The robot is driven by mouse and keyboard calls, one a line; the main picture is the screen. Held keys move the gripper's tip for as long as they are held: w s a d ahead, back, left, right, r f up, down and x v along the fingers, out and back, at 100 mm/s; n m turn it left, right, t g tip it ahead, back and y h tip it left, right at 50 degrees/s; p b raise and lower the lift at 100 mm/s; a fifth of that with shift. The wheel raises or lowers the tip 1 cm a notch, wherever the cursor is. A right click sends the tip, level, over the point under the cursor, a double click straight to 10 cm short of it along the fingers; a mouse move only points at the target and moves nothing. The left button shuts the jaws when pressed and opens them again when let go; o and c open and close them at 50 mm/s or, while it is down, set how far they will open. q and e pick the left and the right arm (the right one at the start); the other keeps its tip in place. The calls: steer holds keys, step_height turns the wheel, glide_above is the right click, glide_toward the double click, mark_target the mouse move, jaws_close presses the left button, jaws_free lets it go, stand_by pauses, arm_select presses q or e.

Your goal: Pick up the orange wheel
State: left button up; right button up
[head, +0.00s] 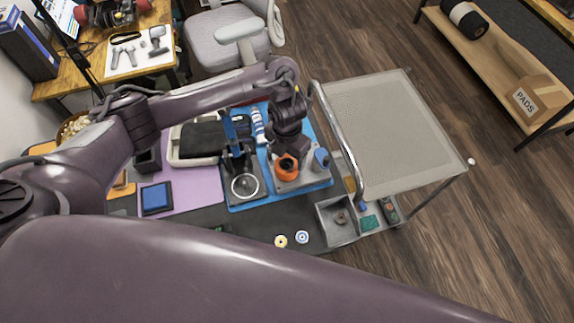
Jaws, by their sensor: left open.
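The orange wheel (286,168) stands out on a grey holder (300,180) at the right part of the blue mat (318,187). My left gripper (286,152) points down from above, right at the wheel's upper side in the head view. Its jaws are open, and part of the wheel is hidden behind them. I cannot tell whether the fingers touch the wheel. My right gripper is not in view.
A blue part (321,158) stands close to the wheel's right. A dark fixture with a white ring (245,187) is at its left. A yellow wheel (281,241) and a white-blue wheel (302,237) lie in front. A metal cart (390,130) with a curved handle is at right.

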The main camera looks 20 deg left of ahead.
mark_target(287, 166)
arm_select(q)
steer(key=f+b, duration=0.1)
steer(key=f, duration=0.2)
steer(key=shift+s, duration=0.2)
steer(key=shift+f+b, duration=0.5)
steer(key=shift+f, duration=0.4)
steer(key=shift+w, duration=0.1)
steer(key=c, duration=0.8)
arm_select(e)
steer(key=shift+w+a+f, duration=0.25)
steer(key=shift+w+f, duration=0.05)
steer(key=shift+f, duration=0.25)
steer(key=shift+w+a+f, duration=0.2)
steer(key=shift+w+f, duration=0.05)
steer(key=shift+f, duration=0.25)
arm_select(q)
steer(key=shift+r, duration=0.15)
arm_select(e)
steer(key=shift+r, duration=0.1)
